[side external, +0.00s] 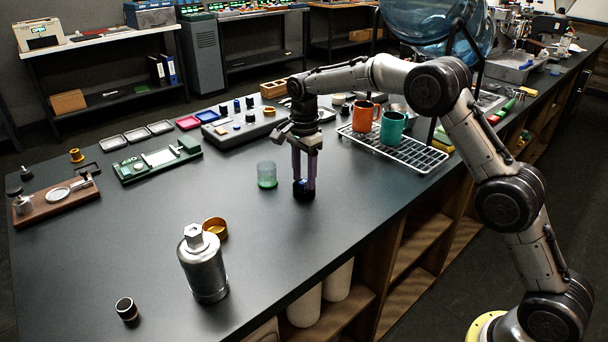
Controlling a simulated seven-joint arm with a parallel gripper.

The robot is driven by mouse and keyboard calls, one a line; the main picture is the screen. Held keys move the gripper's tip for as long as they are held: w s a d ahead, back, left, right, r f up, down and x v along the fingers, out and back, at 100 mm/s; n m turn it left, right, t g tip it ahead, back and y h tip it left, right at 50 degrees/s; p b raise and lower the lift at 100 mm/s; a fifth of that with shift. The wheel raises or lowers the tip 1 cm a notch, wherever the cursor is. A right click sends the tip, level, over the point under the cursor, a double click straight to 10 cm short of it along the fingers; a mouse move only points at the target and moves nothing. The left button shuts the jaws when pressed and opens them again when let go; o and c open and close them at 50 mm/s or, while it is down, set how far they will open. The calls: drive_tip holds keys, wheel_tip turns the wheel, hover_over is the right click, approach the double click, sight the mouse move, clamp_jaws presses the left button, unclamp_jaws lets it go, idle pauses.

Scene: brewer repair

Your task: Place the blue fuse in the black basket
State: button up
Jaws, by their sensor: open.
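My gripper (303,182) points straight down over the middle of the table, its purple fingers apart. A small dark object with a blue patch (303,189) is at the fingertips, low over or on the table. The blue patch may be the blue fuse and the dark part the black basket, but the fingers partly cover them and I cannot tell where one ends. A small black cup with a pale rim (126,309) stands at the front left, far from my gripper.
A translucent green cup (267,175) stands just left of my gripper. A steel cylinder (204,266) and an amber ring (215,228) stand front left. A wire rack (408,153) with orange (364,116) and teal mugs (392,128) is right. A grey panel (236,128) lies behind.

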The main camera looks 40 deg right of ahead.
drive_tip(key=shift+r, duration=3.65)
wheel_tip(320, 180, up, 5)
drive_tip(key=t, duration=0.1)
hover_over(304, 181)
drive_tip(key=s+r+t, duration=0.2)
drive_tip(key=s+r, duration=0.8)
drive_tip(key=s, duration=0.1)
drive_tip(key=s+r+n+t, duration=0.1)
drive_tip(key=s+r+n, duration=0.2)
drive_tip(key=s, duration=0.6)
drive_tip(key=s+d+f+n+t, duration=0.1)
drive_tip(key=s+f+n, duration=0.15)
drive_tip(key=s, duration=0.35)
drive_tip(key=s+f+n, duration=0.2)
drive_tip(key=s+n, duration=0.1)
drive_tip(key=s, duration=0.3)
drive_tip(key=s+f+n, duration=0.6)
drive_tip(key=f+n, duration=0.3)
drive_tip(key=shift+s+f+t, duration=0.25)
drive_tip(key=shift+f+t, duration=0.05)
drive_tip(key=shift+f, duration=0.1)
